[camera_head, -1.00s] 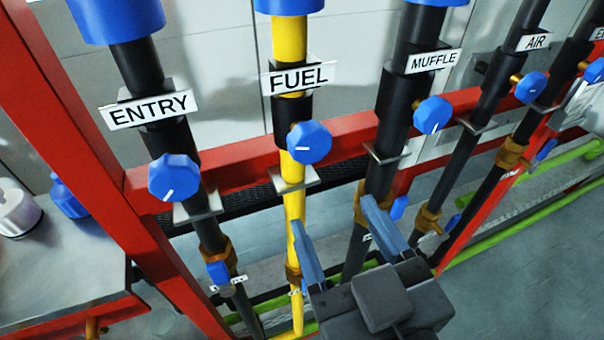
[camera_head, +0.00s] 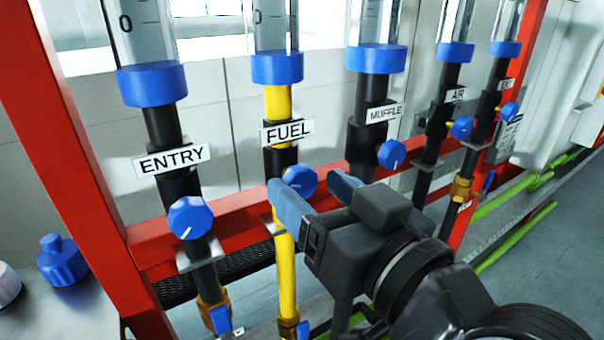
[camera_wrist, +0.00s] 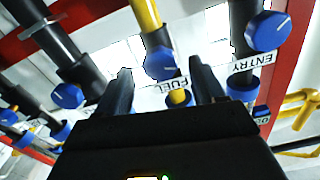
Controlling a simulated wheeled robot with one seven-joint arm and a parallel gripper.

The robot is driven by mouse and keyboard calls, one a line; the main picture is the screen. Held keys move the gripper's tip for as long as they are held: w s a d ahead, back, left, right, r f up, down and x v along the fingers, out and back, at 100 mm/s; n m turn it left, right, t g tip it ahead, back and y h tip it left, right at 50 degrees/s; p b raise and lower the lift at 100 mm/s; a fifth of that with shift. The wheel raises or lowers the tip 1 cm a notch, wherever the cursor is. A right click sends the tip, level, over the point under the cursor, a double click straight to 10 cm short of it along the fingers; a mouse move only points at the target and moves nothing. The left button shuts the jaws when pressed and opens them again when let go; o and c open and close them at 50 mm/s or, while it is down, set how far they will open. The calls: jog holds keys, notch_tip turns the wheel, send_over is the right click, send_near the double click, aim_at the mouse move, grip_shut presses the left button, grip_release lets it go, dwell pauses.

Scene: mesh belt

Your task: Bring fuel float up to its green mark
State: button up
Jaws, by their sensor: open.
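The yellow fuel pipe (camera_head: 286,268) carries a white FUEL label (camera_head: 287,132) and a blue knob (camera_head: 300,181) below it. The clear fuel tube (camera_head: 272,25) rises from a blue collar at the top; its lower scale shows a 0, and no float or green mark is in view. My gripper (camera_head: 315,195) is open, its blue-grey fingers at the height of the fuel knob in the head view, one overlapping its lower edge. In the wrist view the fuel knob (camera_wrist: 161,63) lies beyond the fingertips, between them. I cannot tell whether they touch it.
The ENTRY knob (camera_head: 190,217) is to the left and the MUFFLE knob (camera_head: 391,154) to the right, each on a black pipe. AIR and another line stand further right. A red frame beam (camera_head: 160,238) runs behind the pipes.

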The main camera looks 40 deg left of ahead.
aim_at(305, 184)
jog(key=shift+x, duration=1.55)
jog(key=c, duration=1)
jog(key=shift+c, duration=0.2)
